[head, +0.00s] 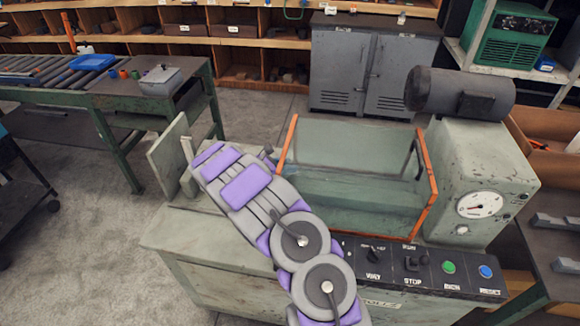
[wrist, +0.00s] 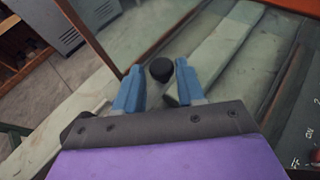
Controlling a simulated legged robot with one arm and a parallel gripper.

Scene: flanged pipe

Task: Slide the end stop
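My gripper (wrist: 158,82) shows in the wrist view with two blue fingers spread apart. A round black knob (wrist: 161,69) shows between the fingertips; I cannot tell whether they touch it. A dark knob (head: 268,151) also shows in the head view, just left of the orange-edged guard and beside my purple and grey arm. My arm hides the fingers in the head view. I cannot tell for sure which part is the end stop. The pale green machine (head: 190,232) lies under my arm.
The clear guard (head: 360,195) with orange edges stands right of my arm. A control panel (head: 425,264) with a green button and a blue button is at the front. A dial housing (head: 480,185) and a dark motor (head: 460,92) are at the right. A roller bench (head: 110,98) stands back left.

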